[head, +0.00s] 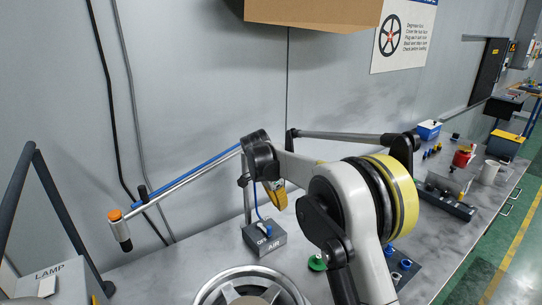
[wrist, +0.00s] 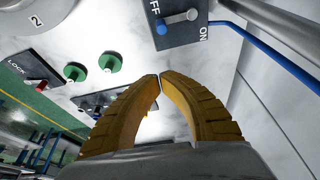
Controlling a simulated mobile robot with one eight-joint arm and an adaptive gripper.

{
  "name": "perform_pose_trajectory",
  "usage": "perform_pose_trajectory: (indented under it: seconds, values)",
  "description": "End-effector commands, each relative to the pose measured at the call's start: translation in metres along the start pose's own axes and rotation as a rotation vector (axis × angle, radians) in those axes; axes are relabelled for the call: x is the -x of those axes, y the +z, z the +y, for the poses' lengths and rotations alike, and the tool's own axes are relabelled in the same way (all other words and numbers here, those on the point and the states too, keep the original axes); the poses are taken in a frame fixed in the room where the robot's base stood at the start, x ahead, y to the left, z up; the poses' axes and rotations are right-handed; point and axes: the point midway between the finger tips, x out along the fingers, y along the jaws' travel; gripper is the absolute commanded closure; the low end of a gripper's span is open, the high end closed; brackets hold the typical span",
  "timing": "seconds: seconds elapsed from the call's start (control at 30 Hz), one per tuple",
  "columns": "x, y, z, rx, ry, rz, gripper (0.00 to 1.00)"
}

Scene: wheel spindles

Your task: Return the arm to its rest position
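My arm reaches in from the lower right of the head view and bends over the bench. My gripper (head: 277,203) points down above and near the grey AIR box (head: 264,238). In the wrist view its two yellow ribbed fingers (wrist: 160,76) curve in until their tips meet or nearly meet. I see nothing between them. The AIR box also shows in the wrist view (wrist: 188,35), with a blue lever and OFF and ON marks, apart from the fingertips.
A wheel (head: 212,292) stands at the front. A boom carries an orange-capped nozzle (head: 120,230) at left, near a LAMP box (head: 50,284). A cardboard-coloured box (head: 310,12) is overhead. Green knobs (wrist: 107,62) and a LOCK panel (wrist: 36,84) lie nearby. A red can (head: 463,156) stands right.

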Motion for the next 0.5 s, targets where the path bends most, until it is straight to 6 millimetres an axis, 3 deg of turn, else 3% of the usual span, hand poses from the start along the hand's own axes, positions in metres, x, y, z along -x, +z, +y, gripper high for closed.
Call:
perform_pose_trajectory:
  seconds: [0.17, 0.3, 0.5]
  values:
    - [0.037, -0.021, 0.04, 0.106, -0.055, -0.016, 1.0]
    - [0.074, -0.034, 0.095, 0.244, -0.129, -0.021, 1.0]
    - [0.108, -0.034, 0.183, 0.435, -0.238, 0.004, 1.0]
